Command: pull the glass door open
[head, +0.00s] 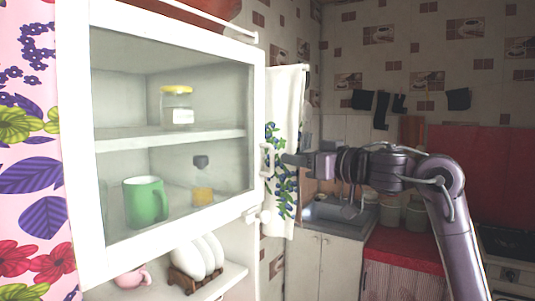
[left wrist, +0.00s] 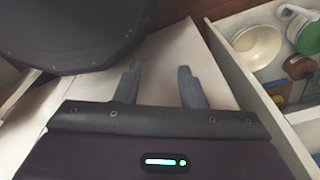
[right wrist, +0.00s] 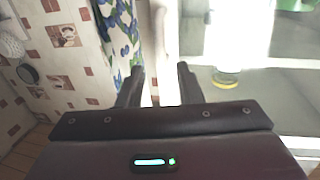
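The glass door (head: 180,140) is a white-framed pane on the wall cabinet, seen shut in the head view. Its white handle (head: 266,160) is on the right side of the frame. My right gripper (head: 284,159) points at the handle from the right, with its fingertips close to it; I cannot tell whether they touch. In the right wrist view my right gripper (right wrist: 158,82) has its fingers apart, with the bright white door frame ahead. My left gripper (left wrist: 160,82) shows only in the left wrist view, open and empty above a white surface.
Behind the glass stand a yellow-lidded jar (head: 177,106), a green mug (head: 146,201) and a small bottle (head: 202,182). A patterned towel (head: 287,140) hangs beside the cabinet. An open drawer (left wrist: 262,95) with bowls is near my left gripper. A sink (head: 335,212) is at the back.

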